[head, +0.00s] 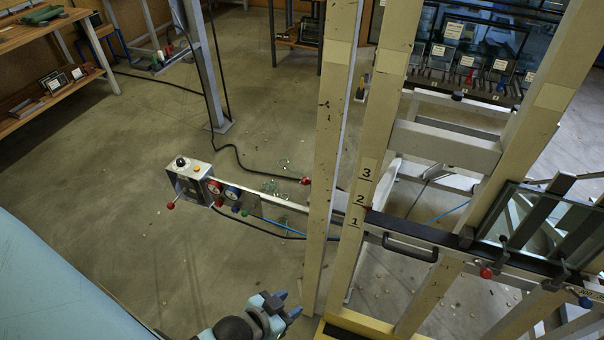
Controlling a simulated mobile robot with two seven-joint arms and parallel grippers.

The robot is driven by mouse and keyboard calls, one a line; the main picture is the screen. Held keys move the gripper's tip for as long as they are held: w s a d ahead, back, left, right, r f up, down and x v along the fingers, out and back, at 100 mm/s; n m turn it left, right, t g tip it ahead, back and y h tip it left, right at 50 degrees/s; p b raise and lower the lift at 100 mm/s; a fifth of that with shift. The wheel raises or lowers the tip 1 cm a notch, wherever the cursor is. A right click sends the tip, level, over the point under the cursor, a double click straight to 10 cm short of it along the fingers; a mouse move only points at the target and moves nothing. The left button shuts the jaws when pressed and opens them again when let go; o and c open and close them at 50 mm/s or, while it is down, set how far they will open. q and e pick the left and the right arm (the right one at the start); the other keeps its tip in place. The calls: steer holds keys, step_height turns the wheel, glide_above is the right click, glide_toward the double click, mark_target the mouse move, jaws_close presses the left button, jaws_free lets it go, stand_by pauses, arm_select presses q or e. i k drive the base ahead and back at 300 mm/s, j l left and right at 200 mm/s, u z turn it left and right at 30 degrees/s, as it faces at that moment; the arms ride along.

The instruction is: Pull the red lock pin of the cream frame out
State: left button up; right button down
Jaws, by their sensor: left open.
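The cream frame (323,165) stands upright at the centre and right, its posts running out of the top of the view. One post carries the numbers 1, 2 and 3. A small red part (368,209) shows at the edge of that post near the 2; it may be the lock pin, but most of it is hidden. A red knob (487,272) sits farther right, under the dark rail. My left gripper (288,304) is open and empty at the bottom centre, left of the posts and below the red part. My right gripper is out of view.
A control box (190,183) with red and blue gauges stands left of the frame on a rail. A black handle (410,247) and a glass pane (545,225) are on the right. Cables and glass bits lie on the floor. The floor at left centre is mostly clear.

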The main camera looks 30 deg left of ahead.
mark_target(305, 180)
steer(key=i+j+z, duration=0.1)
steer(key=j+z, duration=0.15)
steer(key=j, duration=0.8)
steer(key=j+z, duration=0.25)
steer(key=j, duration=0.85)
steer(key=j+z, duration=0.25)
steer(key=j, duration=0.8)
steer(key=i+l, duration=0.25)
steer(key=z, duration=0.05)
